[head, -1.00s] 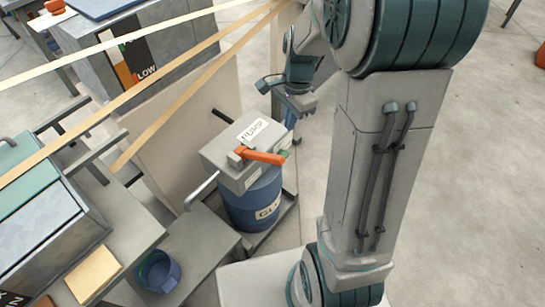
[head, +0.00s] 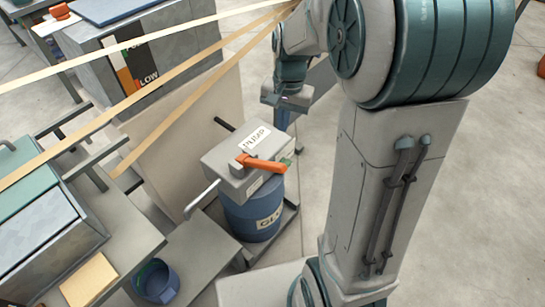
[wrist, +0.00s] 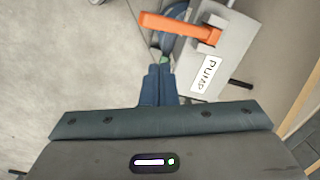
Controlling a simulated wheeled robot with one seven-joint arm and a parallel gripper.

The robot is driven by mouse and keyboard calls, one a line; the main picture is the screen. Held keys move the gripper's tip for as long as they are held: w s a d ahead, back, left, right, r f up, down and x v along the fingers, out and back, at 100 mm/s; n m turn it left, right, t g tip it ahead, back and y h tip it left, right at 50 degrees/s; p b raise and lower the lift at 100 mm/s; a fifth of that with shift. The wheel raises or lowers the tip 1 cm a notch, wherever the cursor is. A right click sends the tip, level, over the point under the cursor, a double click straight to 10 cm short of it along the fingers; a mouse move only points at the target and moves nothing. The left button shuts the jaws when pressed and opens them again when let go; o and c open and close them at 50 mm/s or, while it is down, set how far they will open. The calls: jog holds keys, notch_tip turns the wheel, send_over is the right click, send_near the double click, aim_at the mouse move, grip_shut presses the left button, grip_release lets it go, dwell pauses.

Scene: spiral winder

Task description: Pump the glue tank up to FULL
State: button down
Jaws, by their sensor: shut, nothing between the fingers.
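The pump (head: 228,165) is a grey box labelled PUMP on top of a blue drum (head: 240,212) whose label reads GLU, the rest hidden.
Paper strips (head: 130,97) run diagonally above the pump's left side. A pale board (head: 185,140) stands behind the pump. A bent grey pipe (head: 202,198) sticks out at its left. A blue cup (head: 157,280) sits on the lower shelf.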

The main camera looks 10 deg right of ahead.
jog(key=a+r+n, duration=0.1)
jog(key=n, duration=0.3)
jog(key=a+n+b, duration=0.1)
jog(key=n, duration=0.4)
jog(key=a+r+n+b, duration=0.1)
jog(key=a+n, duration=0.1)
jog(key=n, duration=0.2)
jog(key=shift+r+n, duration=0.3)
jog(key=b, duration=0.2)
send_over(273, 163)
jog(key=w+a, duration=0.1)
jog(key=w, duration=0.1)
notch_tip(273, 163, down, 10)
jog(key=shift+s+a+r, duration=0.1)
jog(key=shift+s+a, duration=0.05)
jog(key=f, duration=0.1)
jog(key=s+f, duration=0.1)
jog(key=d+f, duration=0.1)
jog(key=shift+s+d+f, duration=0.1)
jog(key=shift+s+f, duration=0.2)
jog(key=shift+d+f+b, duration=0.1)
jog(key=shift+f+b, duration=0.05)
jog(key=shift+b, duration=0.3)
